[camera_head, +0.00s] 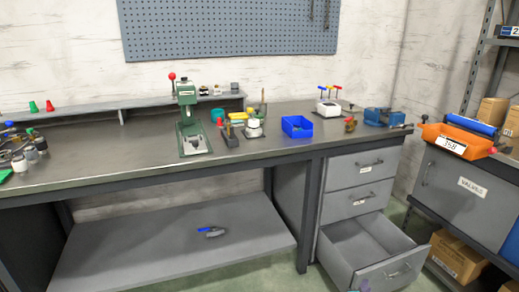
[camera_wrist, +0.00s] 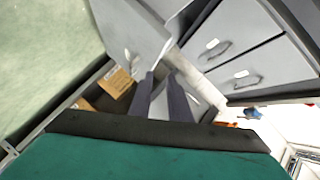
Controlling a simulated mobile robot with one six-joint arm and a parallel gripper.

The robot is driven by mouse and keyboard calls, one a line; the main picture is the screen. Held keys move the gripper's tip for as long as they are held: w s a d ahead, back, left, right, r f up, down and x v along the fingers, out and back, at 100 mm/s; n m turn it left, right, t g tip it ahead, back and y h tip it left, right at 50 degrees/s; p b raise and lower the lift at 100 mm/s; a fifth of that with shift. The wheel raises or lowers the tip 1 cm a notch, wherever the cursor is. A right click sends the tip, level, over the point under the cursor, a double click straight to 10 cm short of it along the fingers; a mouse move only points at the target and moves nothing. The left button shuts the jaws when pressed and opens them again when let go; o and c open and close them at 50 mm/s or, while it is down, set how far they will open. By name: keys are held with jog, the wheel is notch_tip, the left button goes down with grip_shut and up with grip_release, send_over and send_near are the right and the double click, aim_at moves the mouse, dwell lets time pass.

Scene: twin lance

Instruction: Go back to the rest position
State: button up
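My gripper (camera_wrist: 161,76) shows in the wrist view as two dark fingers with a gap between them. It is open, and I see nothing held between the fingertips. The fingers point toward the grey drawer unit, near the pulled-out bottom drawer (camera_wrist: 128,30). How far apart they are from it I cannot tell. In the head view the bottom drawer (camera_head: 400,270) stands open and its visible inside looks empty. My arm is not clearly in the head view.
The workbench (camera_head: 90,165) carries a green press (camera_head: 189,120), a blue bin (camera_head: 297,126) and a blue vise (camera_head: 383,117). A blue-handled tool (camera_head: 212,231) lies on the lower shelf (camera_head: 150,255). Cardboard boxes (camera_head: 458,256) and a grey cabinet (camera_head: 462,185) stand right of the open drawer.

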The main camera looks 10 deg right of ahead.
jog(key=w+a+n+y+p, duration=0.3)
jog(key=a+n+y+p, duration=0.25)
jog(key=a, duration=0.85)
jog(key=w+a+n+y+p, duration=0.35)
jog(key=a+p, duration=0.25)
jog(key=a, duration=0.8)
jog(key=s+a+f+n+g+y+p, duration=0.3)
jog(key=s+a+n+g+p, duration=0.35)
jog(key=s+a, duration=0.75)
jog(key=s+r+n+g, duration=0.1)
jog(key=s+g, duration=0.3)
jog(key=s, duration=0.4)
jog(key=s+d+r+n+g, duration=0.1)
jog(key=s+n+g, duration=0.3)
jog(key=s, duration=0.4)
jog(key=shift+s+d+r+n+g+h, duration=0.25)
jog(key=shift+n+g+h, duration=0.05)
jog(key=shift+n+g, duration=0.05)
